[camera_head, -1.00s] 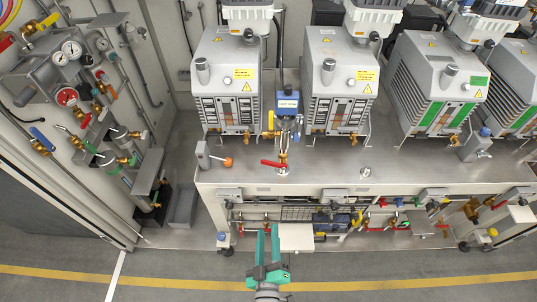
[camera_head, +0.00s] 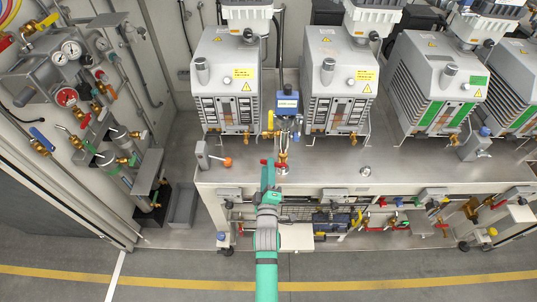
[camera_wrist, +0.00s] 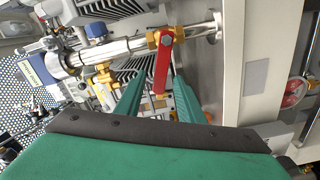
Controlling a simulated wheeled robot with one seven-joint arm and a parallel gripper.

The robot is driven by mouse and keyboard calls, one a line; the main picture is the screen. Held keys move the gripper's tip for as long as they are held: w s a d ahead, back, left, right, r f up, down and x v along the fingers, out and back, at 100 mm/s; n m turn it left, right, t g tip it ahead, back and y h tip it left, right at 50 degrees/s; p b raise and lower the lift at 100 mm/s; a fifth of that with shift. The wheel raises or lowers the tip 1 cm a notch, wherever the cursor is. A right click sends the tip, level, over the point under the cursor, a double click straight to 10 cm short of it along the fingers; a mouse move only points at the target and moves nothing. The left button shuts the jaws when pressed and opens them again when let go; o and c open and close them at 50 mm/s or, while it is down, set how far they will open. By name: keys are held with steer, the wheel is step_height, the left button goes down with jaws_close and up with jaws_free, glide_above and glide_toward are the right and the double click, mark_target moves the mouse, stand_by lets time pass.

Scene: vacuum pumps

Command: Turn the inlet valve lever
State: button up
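The inlet valve lever (camera_wrist: 163,62) is a flat red handle on a brass valve (camera_wrist: 153,38) in the wrist view. Its free end lies between my two green fingertips. My gripper (camera_wrist: 162,78) is open there, with gaps showing beside the lever; whether either finger touches it I cannot tell. In the head view my gripper (camera_head: 268,165) is at the front edge of the bench top, over the red lever (camera_head: 264,161), which it partly hides. The lever's pivot is on the upright pipe fitting below a blue device (camera_head: 287,102).
Grey vacuum pumps (camera_head: 227,85) stand along the back of the metal bench (camera_head: 330,182). A wall panel with gauges (camera_head: 70,50) is at the far left. The floor in front is clear.

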steer(key=w, duration=0.7)
